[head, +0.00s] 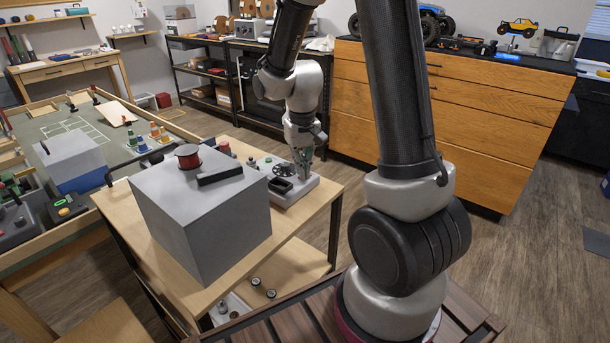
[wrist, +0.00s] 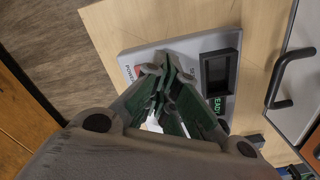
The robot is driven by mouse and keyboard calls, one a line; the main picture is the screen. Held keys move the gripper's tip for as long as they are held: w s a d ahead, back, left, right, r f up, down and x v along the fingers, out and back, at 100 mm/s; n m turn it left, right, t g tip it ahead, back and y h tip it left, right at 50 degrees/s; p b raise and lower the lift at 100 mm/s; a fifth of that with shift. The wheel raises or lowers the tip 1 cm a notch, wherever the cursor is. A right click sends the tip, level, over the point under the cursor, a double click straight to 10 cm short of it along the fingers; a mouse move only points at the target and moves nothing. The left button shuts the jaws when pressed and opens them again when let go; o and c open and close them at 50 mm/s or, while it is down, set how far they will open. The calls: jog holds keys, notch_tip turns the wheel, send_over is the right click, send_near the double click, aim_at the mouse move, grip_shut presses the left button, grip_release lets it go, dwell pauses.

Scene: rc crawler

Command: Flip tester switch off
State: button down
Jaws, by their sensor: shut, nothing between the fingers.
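The tester (head: 308,190) is a low light-grey box on the small wooden table, with a black dial and a dark rectangular recess on top. In the wrist view its panel (wrist: 190,50) carries the words POWER and READY beside a black-framed recess (wrist: 220,72). A small red patch (wrist: 138,70) shows by the POWER label, partly behind my fingers; I cannot tell the switch's position. My gripper (head: 303,168) points down over the right end of the tester. Its green-padded fingers (wrist: 164,66) are shut and empty, close above the panel; contact cannot be told.
Wooden drawers (head: 440,110) stand behind. A workbench with cones lies to the left. Open floor lies right of the table.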

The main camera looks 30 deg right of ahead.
jog(key=shift+f, duration=0.35)
jog(key=shift+r, duration=3.5)
jog(key=shift+s, duration=0.1)
jog(key=s+r+t, duration=0.2)
jog(key=s+r, duration=0.4)
jog(key=s, duration=0.3)
jog(key=s+d+r+n+t, duration=0.1)
jog(key=s+r+t, duration=0.1)
jog(key=s+r, duration=0.5)
jog(key=s, duration=0.3)
jog(key=shift+s+d+r+n, duration=0.25)
jog(key=shift+d+n, duration=0.05)
